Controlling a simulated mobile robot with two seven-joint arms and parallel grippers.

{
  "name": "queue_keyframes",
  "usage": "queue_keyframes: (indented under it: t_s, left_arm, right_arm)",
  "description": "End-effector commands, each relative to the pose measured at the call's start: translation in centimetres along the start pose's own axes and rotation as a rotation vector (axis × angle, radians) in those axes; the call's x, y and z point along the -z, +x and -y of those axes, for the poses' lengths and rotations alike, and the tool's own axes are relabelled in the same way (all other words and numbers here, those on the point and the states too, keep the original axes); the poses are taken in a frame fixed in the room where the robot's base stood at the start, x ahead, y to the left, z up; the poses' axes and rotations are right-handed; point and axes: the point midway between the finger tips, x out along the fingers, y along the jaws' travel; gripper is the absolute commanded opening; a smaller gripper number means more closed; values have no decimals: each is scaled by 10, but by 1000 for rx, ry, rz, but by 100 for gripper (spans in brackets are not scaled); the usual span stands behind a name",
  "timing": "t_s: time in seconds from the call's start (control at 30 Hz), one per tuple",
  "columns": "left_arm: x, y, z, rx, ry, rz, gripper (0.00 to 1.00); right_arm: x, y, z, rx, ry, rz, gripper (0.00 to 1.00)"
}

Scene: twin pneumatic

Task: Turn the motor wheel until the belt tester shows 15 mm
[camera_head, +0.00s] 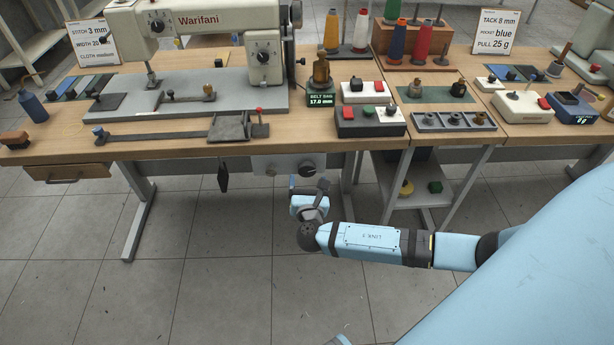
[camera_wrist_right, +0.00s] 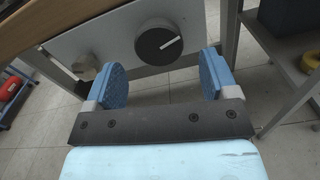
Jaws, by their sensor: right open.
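The belt tester (camera_head: 321,98) stands on the table beside the sewing machine, and its green display reads belt sag 17.0 mm. The motor wheel is a dark round knob (camera_wrist_right: 157,43) on a grey panel under the table; its white mark points to the upper right in the right wrist view. In the head view the knob (camera_head: 307,169) is just above my right gripper (camera_head: 309,186). In the right wrist view my right gripper (camera_wrist_right: 164,75) is open and empty, with its blue fingers to either side below the knob, seemingly not touching it. My left gripper is not seen.
The grey panel (camera_head: 275,165) also carries a small beige knob (camera_wrist_right: 84,72) to the left. A table leg (camera_wrist_right: 229,40) stands close right of my gripper. The sewing machine (camera_head: 200,40) is above on the table. A lower shelf (camera_head: 425,190) is to the right.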

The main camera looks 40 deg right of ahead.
Motion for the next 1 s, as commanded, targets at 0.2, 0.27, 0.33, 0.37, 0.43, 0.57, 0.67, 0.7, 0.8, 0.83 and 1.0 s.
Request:
queue_keyframes:
  t_s: [0.2, 0.27, 0.33, 0.37, 0.43, 0.57, 0.67, 0.7, 0.8, 0.83, 1.0]
  left_arm:
    - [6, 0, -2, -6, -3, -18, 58]
    - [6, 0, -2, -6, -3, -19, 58]
    - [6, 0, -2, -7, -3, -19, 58]
    - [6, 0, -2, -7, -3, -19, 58]
    - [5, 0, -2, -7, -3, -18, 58]
    - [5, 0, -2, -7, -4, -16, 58]
    - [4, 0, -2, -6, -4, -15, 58]
    - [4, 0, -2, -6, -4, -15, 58]
    - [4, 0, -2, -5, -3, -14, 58]
    - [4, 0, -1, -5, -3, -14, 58]
    - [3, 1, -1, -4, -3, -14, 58]
  right_arm:
    - [0, 26, 0, 0, 0, 1, 80]
    - [0, 29, 0, 0, 0, 0, 80]
    - [0, 31, 0, 0, 0, -1, 80]
    - [0, 32, 0, 0, 0, -1, 80]
    - [0, 32, 0, 0, 0, -1, 80]
    - [0, 32, 0, 0, 0, -1, 80]
    - [0, 32, 0, 0, 0, -1, 61]
    - [0, 32, 0, 0, 0, -1, 52]
    - [0, 32, 0, 0, 1, -1, 30]
    - [0, 32, 0, 0, 1, -1, 30]
    - [0, 31, 0, 0, 7, -1, 30]
